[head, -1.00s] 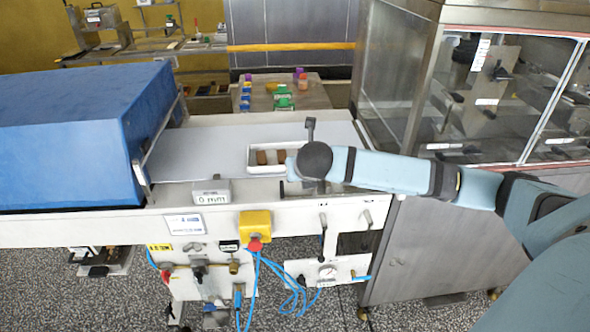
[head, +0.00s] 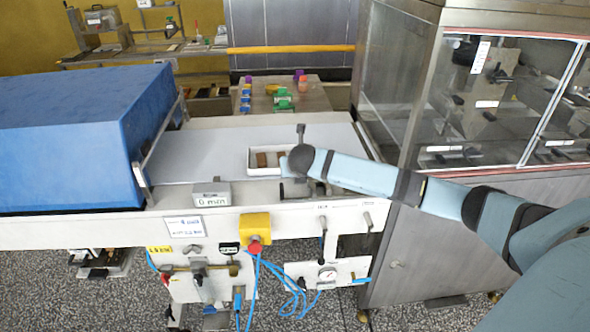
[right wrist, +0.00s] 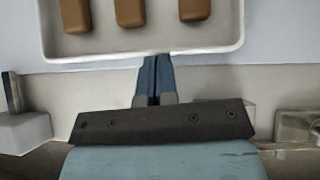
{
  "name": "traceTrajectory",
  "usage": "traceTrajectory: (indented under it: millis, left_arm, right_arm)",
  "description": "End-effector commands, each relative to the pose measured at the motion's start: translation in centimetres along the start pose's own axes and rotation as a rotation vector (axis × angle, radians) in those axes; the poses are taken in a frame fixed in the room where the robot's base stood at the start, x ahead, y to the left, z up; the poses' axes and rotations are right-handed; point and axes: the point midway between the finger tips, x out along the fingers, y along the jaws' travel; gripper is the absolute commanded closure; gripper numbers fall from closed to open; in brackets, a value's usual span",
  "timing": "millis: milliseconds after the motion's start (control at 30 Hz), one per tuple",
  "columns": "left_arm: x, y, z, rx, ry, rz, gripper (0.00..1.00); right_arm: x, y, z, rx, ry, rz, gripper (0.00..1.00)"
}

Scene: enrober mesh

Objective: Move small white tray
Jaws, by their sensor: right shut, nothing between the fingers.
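The small white tray (head: 263,172) lies on the pale belt between the blue cover and the glass-fronted cabinet. It holds several brown bars, and its right end is partly hidden behind my right wrist. In the right wrist view the tray's near wall (right wrist: 190,50) crosses the top, with three brown bars behind it. My right gripper (right wrist: 154,60) is shut and empty, its blue fingertips at or just short of the outer face of that wall; I cannot tell whether they touch. In the head view my right gripper (head: 284,167) is at the tray's near right side. My left gripper is out of view.
A blue cover (head: 80,130) stands left of the belt (head: 200,150). A grey block reading 0 mm (head: 211,194) sits on the near frame edge. A metal cabinet (head: 400,100) with glass doors stands right. The belt left of the tray is clear.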

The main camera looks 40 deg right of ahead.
Motion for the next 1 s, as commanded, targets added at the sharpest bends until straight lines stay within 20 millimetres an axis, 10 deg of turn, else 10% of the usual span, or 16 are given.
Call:
traceTrajectory:
  millis: [1000]
  left_arm:
    - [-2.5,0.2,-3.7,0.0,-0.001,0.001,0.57]
  right_arm:
    - [6.2,0.0,6.2,0.0,0.0,0.0,1.0]
